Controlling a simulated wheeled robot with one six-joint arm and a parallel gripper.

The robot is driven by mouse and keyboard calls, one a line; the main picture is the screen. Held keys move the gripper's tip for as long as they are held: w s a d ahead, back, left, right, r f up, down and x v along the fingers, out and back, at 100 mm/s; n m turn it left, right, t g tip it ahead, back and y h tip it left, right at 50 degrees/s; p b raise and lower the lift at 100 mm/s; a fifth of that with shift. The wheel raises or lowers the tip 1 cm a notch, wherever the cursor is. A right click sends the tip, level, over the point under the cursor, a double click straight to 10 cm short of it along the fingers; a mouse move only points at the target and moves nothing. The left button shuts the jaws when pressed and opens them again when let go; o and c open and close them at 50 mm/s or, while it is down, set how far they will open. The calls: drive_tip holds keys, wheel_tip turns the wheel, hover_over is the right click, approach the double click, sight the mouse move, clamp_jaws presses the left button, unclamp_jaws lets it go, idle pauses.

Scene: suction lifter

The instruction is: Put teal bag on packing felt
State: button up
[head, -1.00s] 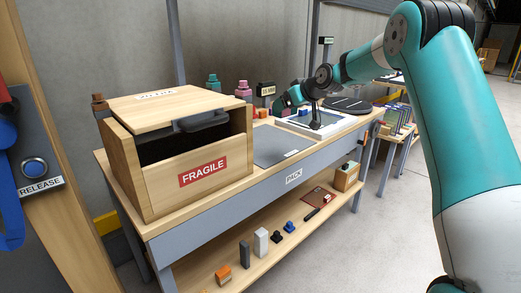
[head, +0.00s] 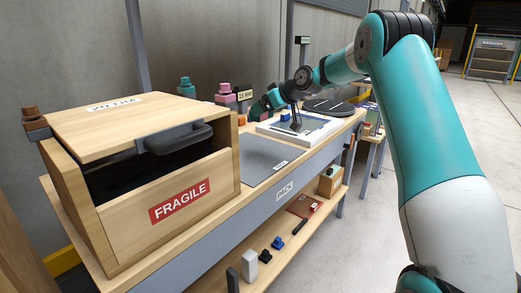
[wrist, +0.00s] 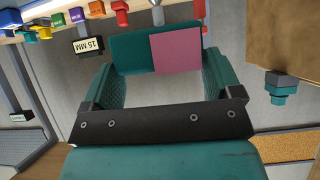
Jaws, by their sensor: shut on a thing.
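My gripper (wrist: 158,85) has teal fingers and is shut on the teal bag (wrist: 132,52), which shows a teal part and a pink panel side by side in the wrist view. In the head view my gripper (head: 262,106) is above the back of the bench, near the 15 MM sign. The bag cannot be made out there. The packing felt (head: 262,157), which I take to be the flat grey mat above the PACK label, lies bare on the bench between the wooden box and the white tray. My gripper is beyond it, not over it.
A large wooden FRAGILE box (head: 180,201) with a handle takes up the near left. A white-framed tray (head: 322,127) is beyond the mat. Teal (head: 185,88) and pink (head: 225,95) knobbed things stand behind. A lower shelf (head: 265,268) holds small items.

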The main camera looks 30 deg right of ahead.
drive_tip(key=shift+a+f, duration=0.15)
drive_tip(key=shift+f, duration=6.9)
drive_tip(key=shift+f, duration=0.2)
drive_tip(key=o, duration=0.7)
drive_tip(key=shift+o, duration=0.2)
drive_tip(key=shift+r, duration=0.15)
drive_tip(key=shift+s+r, duration=0.1)
drive_tip(key=shift+r, duration=0.05)
drive_tip(key=v, duration=1.1)
drive_tip(key=shift+s+r+b, duration=0.25)
drive_tip(key=shift+b, duration=0.15)
